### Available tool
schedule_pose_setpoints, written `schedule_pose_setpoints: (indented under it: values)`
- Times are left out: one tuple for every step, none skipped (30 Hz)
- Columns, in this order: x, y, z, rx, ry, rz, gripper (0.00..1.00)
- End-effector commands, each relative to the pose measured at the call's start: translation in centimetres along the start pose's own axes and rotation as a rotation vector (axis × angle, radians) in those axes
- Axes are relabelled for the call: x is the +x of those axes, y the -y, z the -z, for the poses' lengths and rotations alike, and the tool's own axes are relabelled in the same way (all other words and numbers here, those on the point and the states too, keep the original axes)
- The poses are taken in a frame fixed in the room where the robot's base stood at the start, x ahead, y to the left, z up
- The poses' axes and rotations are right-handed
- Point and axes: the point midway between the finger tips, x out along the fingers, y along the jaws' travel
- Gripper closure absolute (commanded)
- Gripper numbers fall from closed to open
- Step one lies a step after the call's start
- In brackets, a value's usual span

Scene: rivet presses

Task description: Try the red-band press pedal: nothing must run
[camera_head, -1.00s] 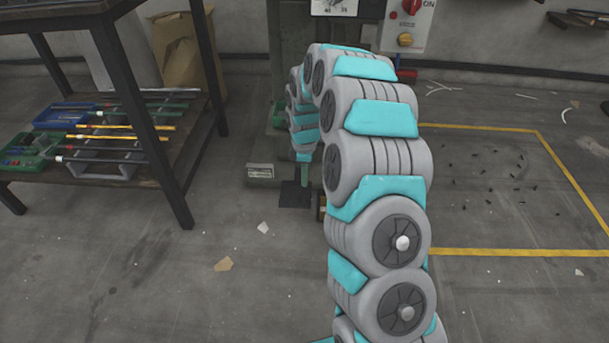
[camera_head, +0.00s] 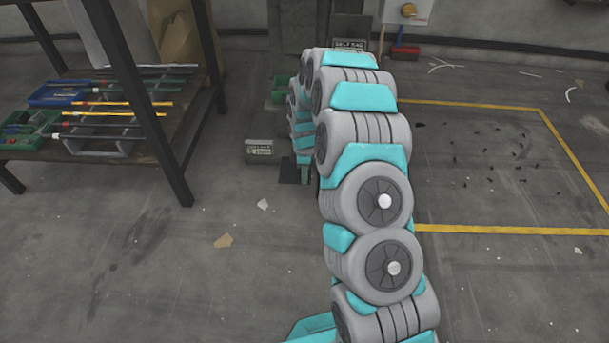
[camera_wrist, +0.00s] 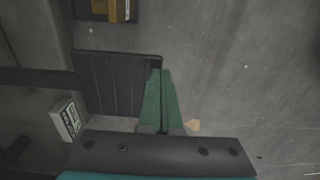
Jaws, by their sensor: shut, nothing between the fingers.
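The press is a grey-green machine (camera_head: 296,32) at the back, partly hidden by my arm. Its pedal is a dark flat plate (camera_head: 288,172) on the floor at its foot; the wrist view shows it as a black ribbed plate (camera_wrist: 105,88). My gripper (camera_wrist: 160,72) is shut and empty, its green fingers overlapping the pedal's right edge in the wrist view. In the head view the fingertips (camera_head: 304,178) show beside the plate's right side. I cannot tell whether they touch it. No red band is visible on the press.
A labelled block (camera_head: 258,150) stands left of the pedal. A rack (camera_head: 150,100) with rods and trays fills the left. A yellow floor line (camera_head: 500,229) borders a littered area at right. A control box (camera_head: 408,11) is cut off at the top. The front left floor is mostly clear.

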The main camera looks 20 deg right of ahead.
Motion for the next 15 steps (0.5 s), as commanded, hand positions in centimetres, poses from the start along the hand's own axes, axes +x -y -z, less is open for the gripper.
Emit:
schedule_pose_setpoints:
  values:
    - [0.1, 0.0, 0.0, 0.000, 0.001, -0.003, 1.00]
    - [0.3, 0.0, 0.0, 0.000, 0.002, -0.007, 1.00]
    - [0.6, 0.1, -0.1, 0.000, 0.003, -0.014, 1.00]
    - [0.9, 0.1, -0.1, 0.001, 0.005, -0.021, 1.00]
    - [1.2, 0.1, -0.1, 0.001, 0.007, -0.030, 1.00]
    - [1.7, 0.2, -0.1, -0.001, 0.007, -0.046, 1.00]
    - [2.2, 0.3, -0.1, -0.001, 0.009, -0.055, 1.00]
    - [2.6, 0.4, -0.2, 0.000, 0.009, -0.065, 1.00]
    - [3.1, 0.4, -0.1, -0.002, 0.007, -0.084, 1.00]
    - [3.6, 0.5, -0.1, -0.001, 0.007, -0.094, 1.00]
    - [4.1, 0.5, -0.1, -0.001, 0.006, -0.105, 1.00]
    - [4.9, 0.6, -0.1, -0.001, 0.004, -0.117, 1.00]
    - [5.7, 0.7, -0.2, 0.000, 0.004, -0.119, 1.00]
    - [6.2, 0.6, -0.1, 0.000, 0.004, -0.120, 1.00]
    - [6.7, 0.5, -0.1, 0.000, 0.002, -0.123, 1.00]
